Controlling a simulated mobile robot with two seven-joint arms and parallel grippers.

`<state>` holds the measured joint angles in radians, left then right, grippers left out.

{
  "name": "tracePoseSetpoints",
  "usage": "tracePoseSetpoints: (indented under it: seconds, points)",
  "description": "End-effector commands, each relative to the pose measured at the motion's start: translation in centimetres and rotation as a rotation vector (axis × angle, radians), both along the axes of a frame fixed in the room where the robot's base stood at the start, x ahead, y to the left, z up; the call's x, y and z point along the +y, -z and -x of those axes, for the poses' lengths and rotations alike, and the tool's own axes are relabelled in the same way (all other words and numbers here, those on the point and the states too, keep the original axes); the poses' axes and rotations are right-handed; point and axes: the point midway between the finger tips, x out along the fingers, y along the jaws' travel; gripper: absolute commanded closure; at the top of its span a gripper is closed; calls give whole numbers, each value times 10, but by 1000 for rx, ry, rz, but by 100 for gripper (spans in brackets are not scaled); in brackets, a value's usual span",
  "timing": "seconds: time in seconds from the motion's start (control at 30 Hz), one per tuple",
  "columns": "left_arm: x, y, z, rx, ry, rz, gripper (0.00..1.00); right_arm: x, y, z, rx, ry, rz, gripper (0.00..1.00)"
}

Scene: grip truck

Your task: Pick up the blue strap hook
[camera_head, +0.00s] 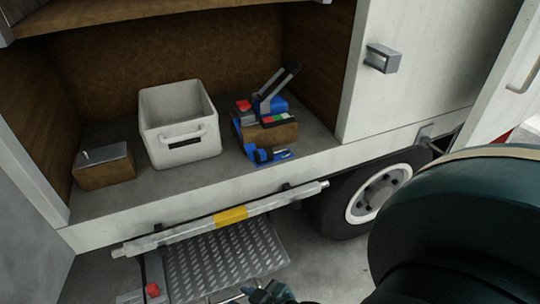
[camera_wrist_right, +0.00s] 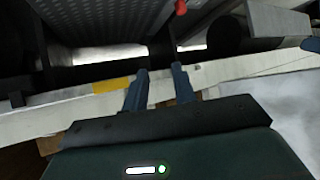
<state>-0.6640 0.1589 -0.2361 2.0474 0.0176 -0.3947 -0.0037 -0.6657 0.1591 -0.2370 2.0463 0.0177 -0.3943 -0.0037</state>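A blue strap hook (camera_head: 267,155) appears to lie near the front edge of the truck compartment floor, in front of a brown block with more blue parts on it. It is small, so its exact shape is hard to tell. My right gripper (camera_head: 265,291) shows only partly at the bottom edge of the head view, below and well apart from the blue hook. In the right wrist view its two fingers (camera_wrist_right: 159,72) stand apart with nothing between them. I cannot make out the hook in that view. My left gripper is not in view.
A white bin (camera_head: 181,146) stands left of the blue parts, and a brown box with a grey top (camera_head: 104,166) is further left. A pale bar with a yellow band (camera_head: 230,216) runs below the compartment, above a metal step (camera_head: 215,262). A wheel (camera_head: 378,192) is at right.

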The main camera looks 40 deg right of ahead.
Motion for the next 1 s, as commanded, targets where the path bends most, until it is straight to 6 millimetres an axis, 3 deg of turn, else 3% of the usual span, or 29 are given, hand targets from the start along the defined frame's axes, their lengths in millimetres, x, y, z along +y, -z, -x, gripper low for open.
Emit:
tracePoseSetpoints:
  seconds: [0.37,0.47,0.57,0.7,0.8,0.9,1.0]
  points:
    - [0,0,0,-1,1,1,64,-1,-1,-1,-2,0,1,70]
    - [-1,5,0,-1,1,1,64,-18,-5,-21,-41,40,12,61]
    - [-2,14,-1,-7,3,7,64,-64,-20,-65,-135,150,31,53]
    - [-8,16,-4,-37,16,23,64,-149,-62,-123,-305,349,44,42]
    - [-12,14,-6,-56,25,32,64,-195,-91,-142,-398,462,38,34]
    - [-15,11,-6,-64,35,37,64,-221,-109,-151,-449,523,32,25]
    - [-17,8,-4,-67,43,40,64,-230,-113,-162,-462,539,30,25]
